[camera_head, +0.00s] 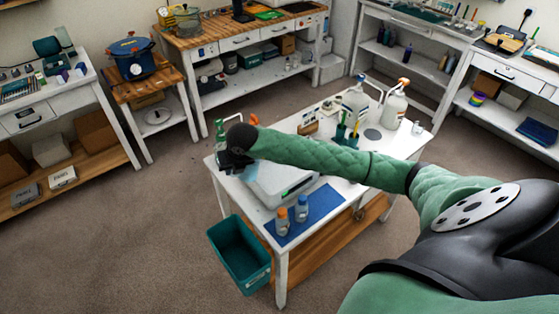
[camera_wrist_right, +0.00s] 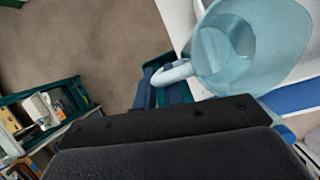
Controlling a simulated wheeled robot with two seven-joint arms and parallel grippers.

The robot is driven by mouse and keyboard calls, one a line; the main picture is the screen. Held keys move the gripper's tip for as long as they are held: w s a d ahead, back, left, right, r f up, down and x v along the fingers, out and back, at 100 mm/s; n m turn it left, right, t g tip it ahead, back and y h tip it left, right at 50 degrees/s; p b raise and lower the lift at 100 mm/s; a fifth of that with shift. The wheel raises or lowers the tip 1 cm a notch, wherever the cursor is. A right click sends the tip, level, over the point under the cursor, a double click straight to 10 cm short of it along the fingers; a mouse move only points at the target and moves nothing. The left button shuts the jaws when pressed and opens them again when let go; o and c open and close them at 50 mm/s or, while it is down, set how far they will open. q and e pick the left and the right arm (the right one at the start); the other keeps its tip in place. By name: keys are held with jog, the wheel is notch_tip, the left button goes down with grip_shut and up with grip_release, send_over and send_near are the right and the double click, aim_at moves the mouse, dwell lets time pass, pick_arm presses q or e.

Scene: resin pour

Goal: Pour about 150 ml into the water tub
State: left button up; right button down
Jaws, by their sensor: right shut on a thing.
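A translucent pale-blue jug (camera_wrist_right: 245,40) with a pale curved handle (camera_wrist_right: 172,73) fills the upper right of the right wrist view. In the head view only a small pale-blue part of it (camera_head: 250,173) shows beside my right gripper (camera_head: 236,163). I cannot tell how full the jug is. I cannot make out a water tub for certain. A white box-like device with a small green display (camera_head: 284,183) lies partly under my right arm. My left gripper is not in view.
A blue mat (camera_head: 318,213) with two small bottles (camera_head: 302,207) lies at the table's front. A teal bin (camera_head: 240,255) stands on the floor before it. Floor at left is clear.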

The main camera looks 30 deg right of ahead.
jog(key=d+y, duration=0.1)
jog(key=d+r+y+p, duration=0.1)
jog(key=d+y, duration=0.1)
jog(key=shift+w+d+r+m+y+p, duration=0.15)
jog(key=shift+d+r+m+y+p, duration=0.15)
jog(key=shift+r+m, duration=0.1)
jog(key=d+r+y, duration=0.1)
jog(key=d+y, duration=0.1)
jog(key=shift+w+d+r+m+y, duration=0.1)
jog(key=shift+d+r+m+y, duration=0.1)
jog(key=shift+r+m+y, duration=0.15)
jog(key=shift+d+y, duration=0.45)
jog(key=shift+y, duration=0.1)
jog(key=shift+w+d+m+y+b, duration=0.1)
jog(key=shift+d+m+y+b, duration=0.35)
jog(key=shift+y+b, duration=0.45)
